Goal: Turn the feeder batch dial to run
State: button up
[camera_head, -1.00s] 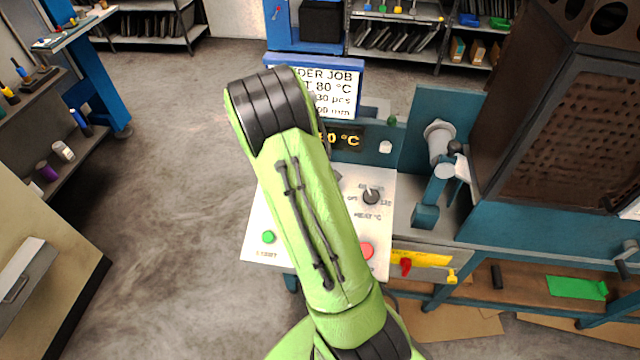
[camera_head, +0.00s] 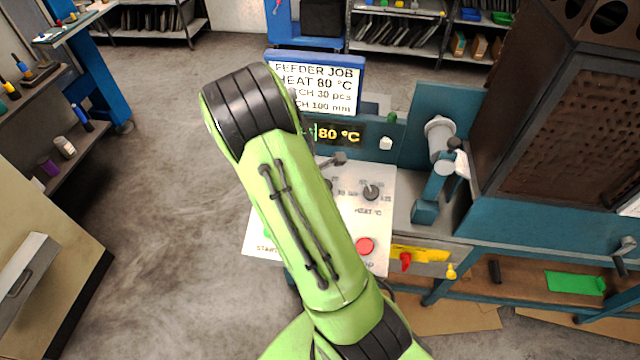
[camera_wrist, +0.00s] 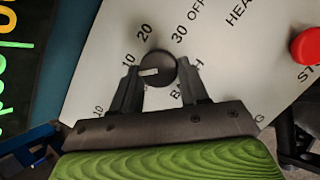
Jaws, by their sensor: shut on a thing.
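The batch dial (camera_wrist: 160,67) is a round black knob on the light panel in the wrist view. Its white mark points left, roughly toward the nearer "10" label; the exact setting is hard to tell. Labels 10, 20 and 30 stand around it, and the "BATCH" lettering is partly covered by a finger. My gripper (camera_wrist: 159,72) has one finger on each side of the knob and is shut on it. In the head view my green arm covers most of the dial and gripper. The panel (camera_head: 381,215) also shows there.
The heat dial (camera_head: 371,192) sits right of the batch dial. A red stop button (camera_head: 365,246) is near the panel's front; the green start button is mostly hidden. A display (camera_head: 338,134) reads 80 °C below the job sign (camera_head: 330,88). Machine parts crowd the right; floor is open left.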

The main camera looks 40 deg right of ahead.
jog(key=n, duration=0.1)
jog(key=n+t, duration=0.1)
jog(key=n, duration=0.2)
jog(key=shift+s+n+t, duration=0.25)
jog(key=shift+n+t, duration=0.05)
jog(key=shift+n, duration=0.1)
jog(key=n, duration=0.2)
jog(key=n+t+p, duration=0.1)
jog(key=n, duration=0.2)
jog(key=shift+s+d+y, duration=0.15)
jog(key=shift+s+y, duration=0.05)
jog(key=shift+y, duration=0.1)
jog(key=o, duration=1)
